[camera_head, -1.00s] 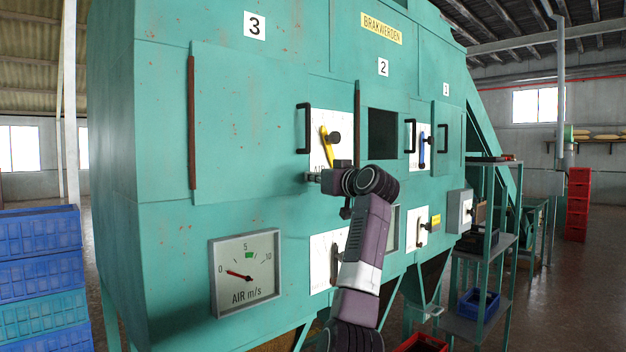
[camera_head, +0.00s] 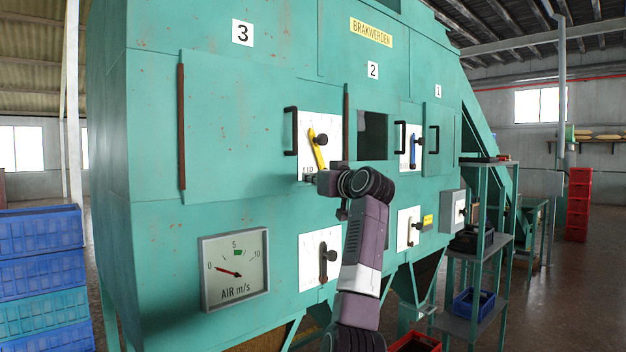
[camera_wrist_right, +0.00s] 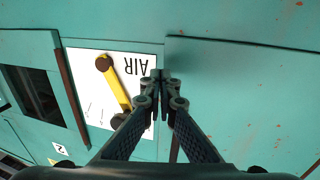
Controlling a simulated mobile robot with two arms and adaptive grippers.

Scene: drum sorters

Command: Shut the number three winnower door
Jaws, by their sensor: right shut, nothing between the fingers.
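The number three winnower door (camera_head: 235,120) is a large green panel below the "3" label, with a brown hinge strip on its left and a black bar handle (camera_head: 290,130) at its right edge. It looks close to flush with the machine front; a small gap cannot be ruled out. My right gripper (camera_head: 310,178) is shut and empty, near the door's lower right corner, below the handle. In the right wrist view, the closed fingertips (camera_wrist_right: 160,78) appear beside the door's edge (camera_wrist_right: 240,85); contact cannot be told. My left gripper is out of view.
A white AIR plate with a yellow lever (camera_head: 316,150) is right of the door. An air gauge (camera_head: 234,268) sits below. A dark opening (camera_head: 373,135) is under label 2. Blue crates (camera_head: 42,240) stand left; a shelf rack (camera_head: 480,245) stands right.

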